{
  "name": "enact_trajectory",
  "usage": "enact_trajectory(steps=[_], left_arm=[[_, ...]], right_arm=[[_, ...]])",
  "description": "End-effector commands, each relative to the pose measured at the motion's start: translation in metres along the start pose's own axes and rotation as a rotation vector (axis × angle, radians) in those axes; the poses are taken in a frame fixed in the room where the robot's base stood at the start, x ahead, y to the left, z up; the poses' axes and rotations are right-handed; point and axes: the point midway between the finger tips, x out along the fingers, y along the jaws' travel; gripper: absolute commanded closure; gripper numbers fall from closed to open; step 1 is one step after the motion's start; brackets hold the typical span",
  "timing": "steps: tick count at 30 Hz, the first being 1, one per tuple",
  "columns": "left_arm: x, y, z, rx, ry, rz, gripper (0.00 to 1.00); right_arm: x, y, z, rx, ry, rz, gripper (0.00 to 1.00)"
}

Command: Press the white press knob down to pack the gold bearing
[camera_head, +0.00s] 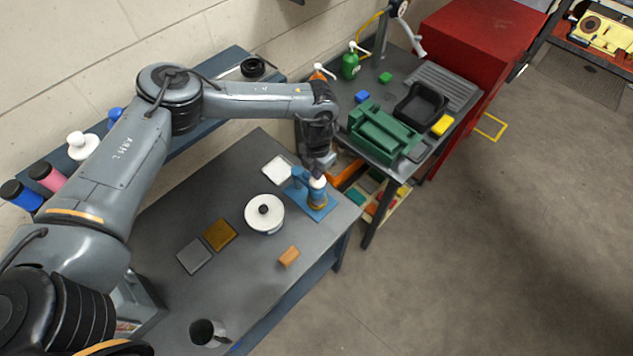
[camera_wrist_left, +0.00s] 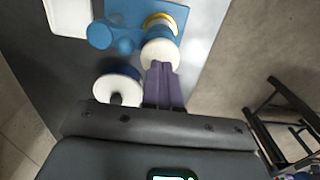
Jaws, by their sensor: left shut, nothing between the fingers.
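The white press knob (camera_head: 318,183) sits on top of the small blue press (camera_head: 321,213) near the far right corner of the grey workbench. In the left wrist view the knob (camera_wrist_left: 160,54) is just ahead of my shut fingertips. A gold bearing ring (camera_wrist_left: 162,20) shows partly beyond the knob at the blue press (camera_wrist_left: 128,12). My left gripper (camera_head: 316,172) is shut and empty, directly over the knob. Its closed fingers also show in the left wrist view (camera_wrist_left: 161,68), overlapping the knob's edge. I cannot tell whether they touch it. My right gripper is not in view.
A white round container (camera_head: 264,214) with a black knob stands beside the press. A white tray (camera_head: 277,170), a gold plate (camera_head: 219,235), a grey plate (camera_head: 194,257), an orange block (camera_head: 289,256) and a mug (camera_head: 206,332) are on the bench. A second table (camera_head: 405,68) stands behind.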

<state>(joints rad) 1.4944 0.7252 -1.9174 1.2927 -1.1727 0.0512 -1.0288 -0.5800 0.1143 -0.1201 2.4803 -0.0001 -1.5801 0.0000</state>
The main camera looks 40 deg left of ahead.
Motion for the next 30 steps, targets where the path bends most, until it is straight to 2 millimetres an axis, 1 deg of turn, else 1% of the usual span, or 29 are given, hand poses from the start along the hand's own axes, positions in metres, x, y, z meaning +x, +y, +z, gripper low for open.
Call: enact_trajectory(steps=[18, 19, 26, 30], left_arm=[[0.030, 0.000, 0.000, 0.000, 0.001, 0.001, 1.00], [0.028, 0.000, 0.000, 0.000, 0.000, 0.001, 1.00], [0.027, 0.000, -0.001, 0.001, 0.001, 0.001, 1.00], [0.022, 0.000, -0.001, 0.000, 0.001, 0.001, 1.00]], right_arm=[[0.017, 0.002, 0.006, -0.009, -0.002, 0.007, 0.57], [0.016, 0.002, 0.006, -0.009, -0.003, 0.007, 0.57], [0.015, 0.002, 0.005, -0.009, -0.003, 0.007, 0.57], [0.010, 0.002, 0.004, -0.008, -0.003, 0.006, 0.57]])
